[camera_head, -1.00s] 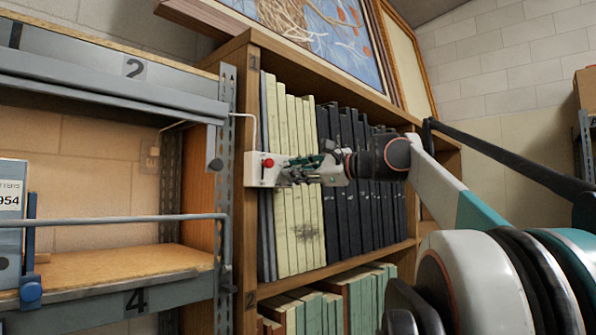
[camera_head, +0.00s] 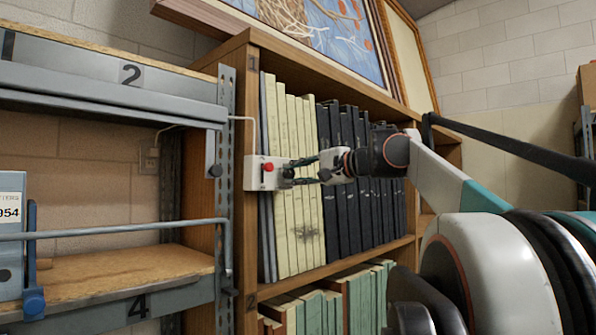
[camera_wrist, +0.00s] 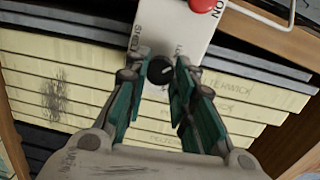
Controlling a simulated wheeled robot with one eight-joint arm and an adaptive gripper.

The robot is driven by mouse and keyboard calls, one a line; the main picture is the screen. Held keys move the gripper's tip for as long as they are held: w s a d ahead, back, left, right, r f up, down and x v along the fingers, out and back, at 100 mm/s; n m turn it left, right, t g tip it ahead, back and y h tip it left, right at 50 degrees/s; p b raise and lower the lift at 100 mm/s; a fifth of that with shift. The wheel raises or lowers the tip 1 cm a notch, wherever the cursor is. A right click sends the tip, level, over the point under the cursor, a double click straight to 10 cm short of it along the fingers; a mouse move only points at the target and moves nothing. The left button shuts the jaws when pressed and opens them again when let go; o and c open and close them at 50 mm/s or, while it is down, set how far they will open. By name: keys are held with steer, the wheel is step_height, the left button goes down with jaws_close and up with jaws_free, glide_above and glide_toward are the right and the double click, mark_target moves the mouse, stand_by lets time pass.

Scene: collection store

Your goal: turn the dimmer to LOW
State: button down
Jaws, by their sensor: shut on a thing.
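The dimmer is a small round black knob (camera_wrist: 160,71) on a white control box (camera_wrist: 166,35), seen in the wrist view. A light mark shows on the knob's right side, facing partly printed letters that the finger partly hides. My gripper (camera_wrist: 163,69) has its two green-and-dark fingers shut on the knob, one on each side. In the head view, the white box (camera_head: 257,173) is fixed at the bookcase's left upright, and my gripper (camera_head: 292,172) reaches it from the right. The knob is hard to make out there.
A red button (camera_wrist: 203,4) sits on the same box, near "ON" lettering; it also shows in the head view (camera_head: 268,167). Cream and black volumes (camera_head: 298,220) stand close behind my gripper. A grey metal shelf rack (camera_head: 110,100) stands at the left.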

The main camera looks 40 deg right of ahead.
steer(key=shift+n, duration=0.8)
steer(key=c, duration=1.3)
jaws_free()
steer(key=s, duration=0.4)
steer(key=s+d, duration=0.1)
steer(key=s, duration=0.3)
steer(key=s+r, duration=0.1)
steer(key=s, duration=0.3)
steer(key=shift+d+r, duration=0.1)
steer(key=shift+d, duration=0.2)
steer(key=shift+w, duration=0.1)
